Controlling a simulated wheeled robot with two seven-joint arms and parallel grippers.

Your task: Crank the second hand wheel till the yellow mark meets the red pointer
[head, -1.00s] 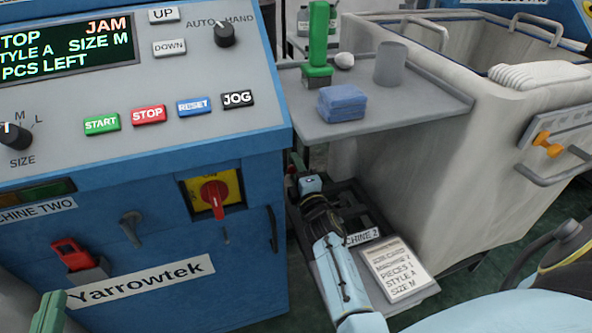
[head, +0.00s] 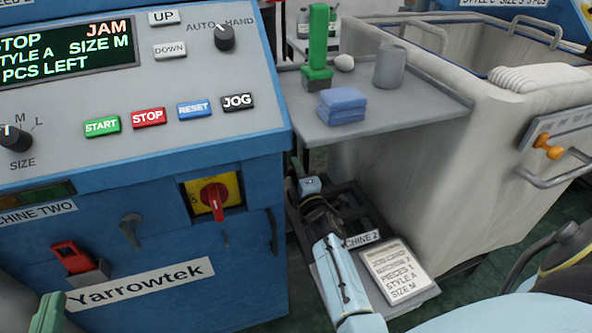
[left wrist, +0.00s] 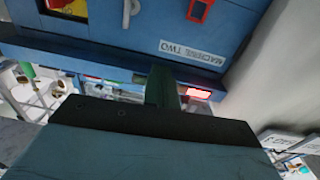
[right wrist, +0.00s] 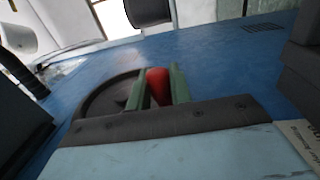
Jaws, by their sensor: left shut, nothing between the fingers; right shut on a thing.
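The hand wheel (right wrist: 95,105) is a dark disc on the blue side of the machine in the right wrist view. Its red handle (right wrist: 159,86) sits between the green fingers of my right gripper (right wrist: 160,88), which is shut on it. In the head view my right gripper (head: 296,183) is low beside the machine's right side, and the wheel is hidden there. My left gripper (head: 50,312) shows only as a green tip at the lower left; in the left wrist view (left wrist: 163,85) it is shut and empty. I cannot make out the yellow mark or the red pointer.
The blue machine (head: 120,240) has a panel with buttons and a display reading JAM. A grey shelf (head: 405,118) holds blue folded cloth (head: 341,105). A large bin (head: 440,180) stands to the right.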

